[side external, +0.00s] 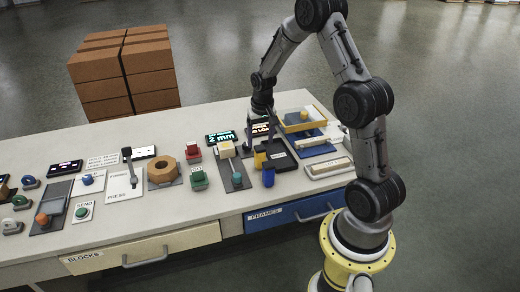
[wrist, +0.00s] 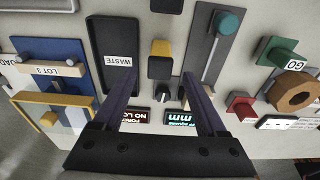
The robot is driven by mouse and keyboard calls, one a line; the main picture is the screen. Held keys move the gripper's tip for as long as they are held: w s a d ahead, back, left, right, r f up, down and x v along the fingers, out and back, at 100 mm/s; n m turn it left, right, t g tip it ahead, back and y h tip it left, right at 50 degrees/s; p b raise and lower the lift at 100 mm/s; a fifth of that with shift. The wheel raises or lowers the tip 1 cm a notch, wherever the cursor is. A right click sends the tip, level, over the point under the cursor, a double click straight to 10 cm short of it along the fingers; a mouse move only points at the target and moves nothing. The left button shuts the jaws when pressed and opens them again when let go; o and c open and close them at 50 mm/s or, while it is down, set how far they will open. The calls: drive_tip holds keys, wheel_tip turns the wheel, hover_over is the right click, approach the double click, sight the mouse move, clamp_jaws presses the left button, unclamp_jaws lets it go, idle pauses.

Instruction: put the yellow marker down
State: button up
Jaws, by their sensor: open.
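The yellow marker (side external: 259,160) stands on the bench at the left side of the black waste tray. In the wrist view the yellow marker (wrist: 160,47) shows a yellow side and a dark end face. It sits outside the tray, between the tray and a grey slider panel. My gripper (side external: 262,143) is over this spot, pointing down. In the wrist view my gripper (wrist: 162,75) is open, with one finger on each side of the marker's dark end. I see a gap on both sides. Whether the marker's base fully touches the bench is hard to tell.
The waste tray (wrist: 113,82) looks empty. A blue marker (side external: 268,177) stands nearer the bench front. The slider panel (side external: 237,180) lies to the left. Beyond the tray are a blue LOT 3 tray (wrist: 40,50) and a yellow-edged frame (side external: 292,128). Small displays (side external: 221,138) stand behind.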

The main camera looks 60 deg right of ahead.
drive_tip(key=r, duration=0.5)
drive_tip(key=shift+s+a+r, duration=0.2)
drive_tip(key=shift+a+r, duration=0.1)
drive_tip(key=shift+a, duration=0.05)
drive_tip(key=s+a+r+n+t, duration=0.2)
drive_tip(key=s+a+r+n, duration=0.25)
drive_tip(key=a+r, duration=0.75)
drive_tip(key=s+a+r+n+t, duration=0.1)
drive_tip(key=s+a+n, duration=0.1)
drive_tip(key=s+a, duration=0.3)
drive_tip(key=s+a+r+n+t+y, duration=0.1)
drive_tip(key=s+a, duration=0.4)
drive_tip(key=s, duration=0.5)
drive_tip(key=shift+s+a+r+n+t, duration=0.3)
drive_tip(key=shift+a+r+n, duration=0.1)
drive_tip(key=shift+r+n, duration=0.35)
